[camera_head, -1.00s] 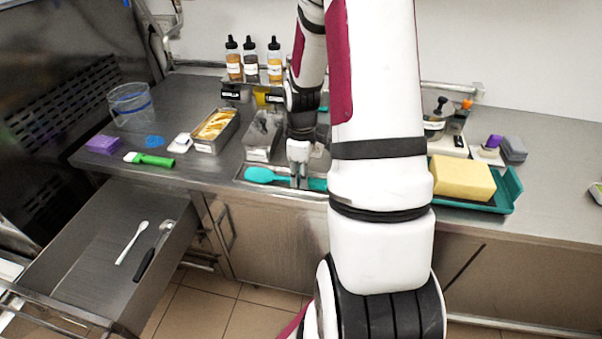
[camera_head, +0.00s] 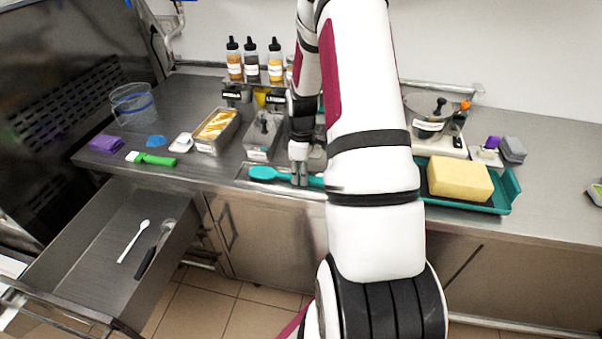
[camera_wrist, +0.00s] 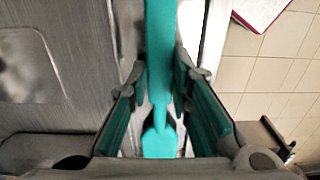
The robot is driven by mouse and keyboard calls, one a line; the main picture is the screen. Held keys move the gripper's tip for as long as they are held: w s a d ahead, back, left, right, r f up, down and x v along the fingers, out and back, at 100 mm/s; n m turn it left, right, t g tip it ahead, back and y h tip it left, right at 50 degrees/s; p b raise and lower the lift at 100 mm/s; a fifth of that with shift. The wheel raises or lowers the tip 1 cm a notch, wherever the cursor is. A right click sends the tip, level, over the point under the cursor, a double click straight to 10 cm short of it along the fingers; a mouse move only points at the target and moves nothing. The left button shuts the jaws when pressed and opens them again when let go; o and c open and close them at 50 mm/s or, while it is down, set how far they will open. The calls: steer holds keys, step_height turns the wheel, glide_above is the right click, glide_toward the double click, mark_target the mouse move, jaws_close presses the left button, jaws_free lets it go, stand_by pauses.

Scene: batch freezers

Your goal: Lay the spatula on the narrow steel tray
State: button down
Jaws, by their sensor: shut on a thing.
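The teal spatula (camera_head: 264,173) lies roughly level across the front of the counter, its broad end to the left. My gripper (camera_head: 299,180) points down and is shut on its middle part. In the wrist view the spatula (camera_wrist: 161,50) runs between the two teal-padded fingers of my gripper (camera_wrist: 160,85). The narrow steel tray (camera_head: 241,180) is at the counter's front edge, directly below the spatula. I cannot tell whether the spatula touches it. My arm hides the spatula's right end and the tray's right part.
Steel tubs (camera_head: 233,142) stand behind the tray on the left. A green-handled brush (camera_head: 155,159) lies farther left. A teal tray (camera_head: 493,205) with a yellow block (camera_head: 460,179) is on the right. An open drawer (camera_head: 95,225) holding utensils juts out at lower left.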

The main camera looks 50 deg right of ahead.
steer(key=c, duration=1.4)
jaws_free()
steer(key=shift+f, duration=0.1)
steer(key=shift+c, duration=0.2)
steer(key=a+r+h+b, duration=0.1)
steer(key=a+r, duration=0.2)
steer(key=r, duration=0.7)
steer(key=a+r, duration=0.4)
steer(key=r, duration=0.6)
steer(key=s+a+r+m+t, duration=0.2)
steer(key=s+a+r, duration=0.5)
steer(key=a, duration=0.4)
steer(key=s+a+r+m+t, duration=0.3)
steer(key=s+a+r, duration=0.3)
steer(key=a, duration=0.5)
steer(key=shift+s+r+m+y, duration=0.4)
steer(key=shift+s+m, duration=0.1)
steer(key=shift+s, duration=0.3)
